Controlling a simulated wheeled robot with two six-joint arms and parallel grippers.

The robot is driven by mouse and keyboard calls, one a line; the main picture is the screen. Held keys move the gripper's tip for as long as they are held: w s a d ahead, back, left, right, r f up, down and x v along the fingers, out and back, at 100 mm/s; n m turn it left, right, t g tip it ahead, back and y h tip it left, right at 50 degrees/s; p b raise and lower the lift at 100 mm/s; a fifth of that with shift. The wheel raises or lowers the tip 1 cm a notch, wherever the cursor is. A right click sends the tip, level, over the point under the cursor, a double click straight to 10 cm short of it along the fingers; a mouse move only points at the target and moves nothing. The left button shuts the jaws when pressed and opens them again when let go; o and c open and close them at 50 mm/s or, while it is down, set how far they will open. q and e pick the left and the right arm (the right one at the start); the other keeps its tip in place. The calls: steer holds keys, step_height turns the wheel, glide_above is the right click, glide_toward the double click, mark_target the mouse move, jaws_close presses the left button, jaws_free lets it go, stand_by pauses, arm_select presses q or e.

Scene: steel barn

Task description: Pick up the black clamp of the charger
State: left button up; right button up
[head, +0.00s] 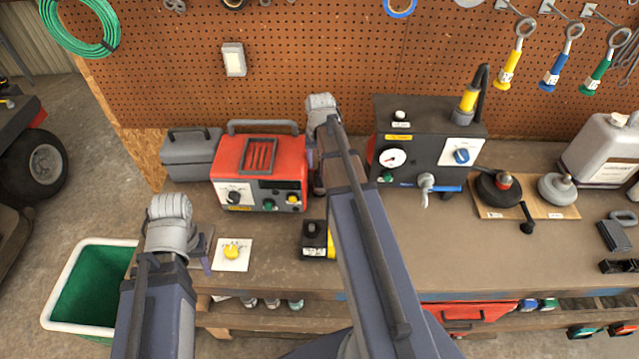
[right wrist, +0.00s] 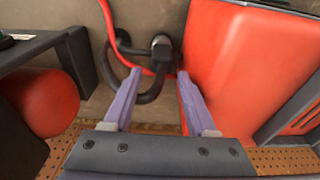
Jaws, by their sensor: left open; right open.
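The red charger (head: 258,172) stands on the bench, left of centre, with a grey handle and knobs on its front. It fills the right of the right wrist view (right wrist: 235,65). My right gripper (head: 318,185) is beside the charger's right side, mostly hidden by its own arm in the head view. In the right wrist view its purple fingers (right wrist: 154,82) are open and point down. A black looped lead or clamp (right wrist: 152,88) and a red cable lie beyond and between the fingertips; I cannot tell the clamp's exact shape. My left gripper (head: 205,255) is open and empty.
A dark machine (head: 425,135) with a gauge stands right of the charger, leaving a narrow gap. A red cylinder (right wrist: 40,103) sits at its side. A white card with a yellow knob (head: 232,254) lies near my left gripper. A black-and-yellow block (head: 314,236) is at the front.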

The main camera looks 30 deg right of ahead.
mark_target(319, 173)
steer(key=f+b, duration=0.3)
steer(key=w+f+b, duration=0.1)
steer(key=f, duration=0.1)
steer(key=shift+d+b, duration=0.1)
steer(key=shift+b, duration=0.25)
steer(key=shift+s, duration=0.1)
steer(key=shift+c, duration=0.3)
jaws_close()
